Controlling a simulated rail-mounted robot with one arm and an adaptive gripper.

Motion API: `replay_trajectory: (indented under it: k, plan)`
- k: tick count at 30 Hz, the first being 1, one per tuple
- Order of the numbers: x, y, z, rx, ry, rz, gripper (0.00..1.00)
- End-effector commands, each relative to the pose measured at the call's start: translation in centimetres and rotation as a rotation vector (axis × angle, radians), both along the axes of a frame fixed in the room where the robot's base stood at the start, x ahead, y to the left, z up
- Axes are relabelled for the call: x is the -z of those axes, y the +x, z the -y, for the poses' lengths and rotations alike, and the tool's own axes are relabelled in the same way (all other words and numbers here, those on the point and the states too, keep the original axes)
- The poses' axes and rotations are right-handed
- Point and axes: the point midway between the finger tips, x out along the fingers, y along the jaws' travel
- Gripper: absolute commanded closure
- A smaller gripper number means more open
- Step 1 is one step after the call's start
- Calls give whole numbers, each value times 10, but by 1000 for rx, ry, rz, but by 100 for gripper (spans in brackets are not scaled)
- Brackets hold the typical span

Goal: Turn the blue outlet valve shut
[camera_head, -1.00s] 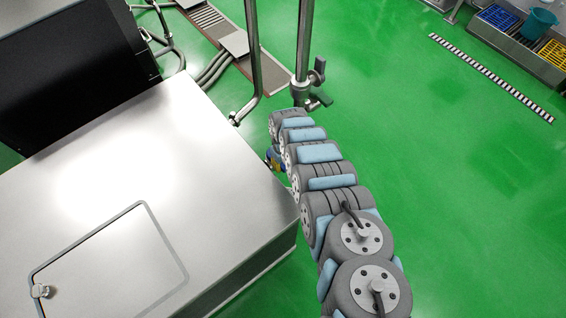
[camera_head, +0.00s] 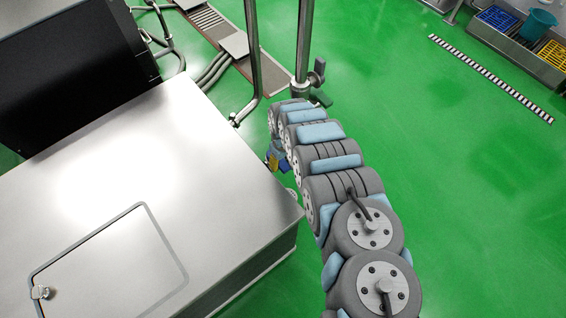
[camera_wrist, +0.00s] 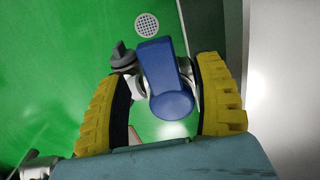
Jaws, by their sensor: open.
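The blue outlet valve handle (camera_wrist: 167,78) is in the middle of the wrist view, a flat lever with a rounded end towards me. It sits on a metal valve body, partly hidden behind it. My gripper (camera_wrist: 166,66) is open, with one yellow ridged finger on each side of the handle. The right finger is close to the handle; I cannot tell whether it touches. In the head view my gripper (camera_head: 273,161) shows only as a small blue and yellow patch beside the steel cabinet, and my arm hides most of that area.
A steel cabinet (camera_head: 140,170) with a hatch fills the left of the head view, close to my gripper. A vertical pipe (camera_head: 304,45) with a grey handle stands behind my arm. A floor drain (camera_wrist: 147,25) lies beyond the valve.

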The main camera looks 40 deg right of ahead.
Motion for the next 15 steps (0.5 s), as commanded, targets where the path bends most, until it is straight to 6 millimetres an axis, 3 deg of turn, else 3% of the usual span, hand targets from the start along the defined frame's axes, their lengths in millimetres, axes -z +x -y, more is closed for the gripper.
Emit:
replay_trajectory:
  k: [15]
  plan:
    - [-45,1,0,-2,-1,1,33]
